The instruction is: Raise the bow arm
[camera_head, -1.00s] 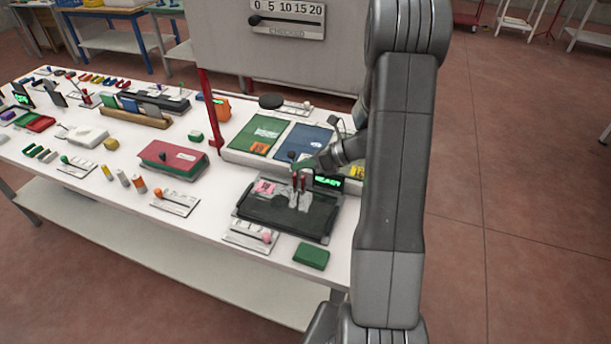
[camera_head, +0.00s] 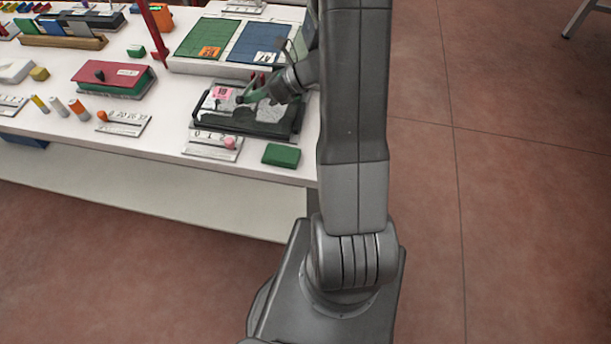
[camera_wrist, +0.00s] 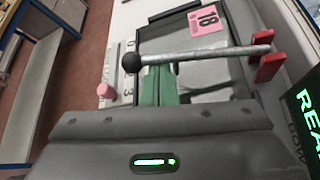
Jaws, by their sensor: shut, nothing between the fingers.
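The bow arm (camera_wrist: 195,55) is a pale metal bar in the wrist view. It has a black ball knob (camera_wrist: 132,62) at its left end and a red bracket (camera_wrist: 264,55) at its right end. It lies low across a grey and black unit with a pink "18" card (camera_wrist: 209,19). The unit also shows in the head view (camera_head: 285,130). My gripper (camera_wrist: 158,70) has green fingers, shut and empty, with their tips at the bar beside the knob. I cannot tell whether they touch it. In the head view my gripper (camera_head: 252,95) is low over the unit.
A lit green display (camera_wrist: 308,100) stands close at the right in the wrist view. In front of the unit are a slider scale with a pink knob (camera_head: 229,143) and a green block (camera_head: 281,155). Green and blue panels (camera_head: 205,38) lie behind it.

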